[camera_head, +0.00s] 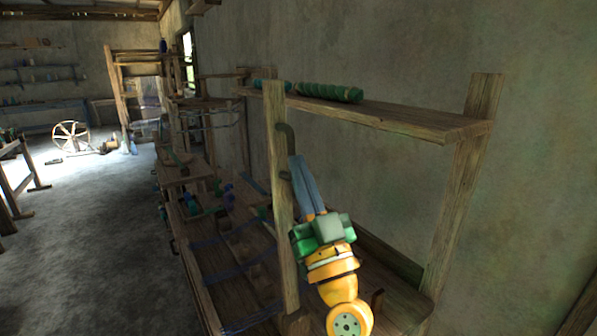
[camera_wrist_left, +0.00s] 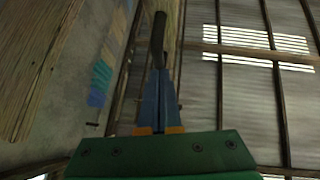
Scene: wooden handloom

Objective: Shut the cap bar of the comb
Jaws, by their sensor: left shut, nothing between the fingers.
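My left gripper (camera_head: 297,163), with blue fingers on a green body, points up beside the upright wooden post (camera_head: 279,200) at the near end of the loom. Its fingers are together and hold nothing. In the left wrist view the shut gripper (camera_wrist_left: 158,72) points at a dark curved bar (camera_wrist_left: 158,38) just beyond the tips. A dark hooked bar (camera_head: 287,139) also shows by the post in the head view, close to the fingertips; I cannot tell whether they touch. I cannot make out the comb or its cap bar with certainty. My right gripper is out of view.
A wooden shelf (camera_head: 400,118) with green spools (camera_head: 328,92) runs behind the post along the wall. The loom bed (camera_head: 235,255), with blue threads, lies below. A spinning wheel (camera_head: 71,136) stands far left. The floor (camera_head: 85,240) on the left is clear.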

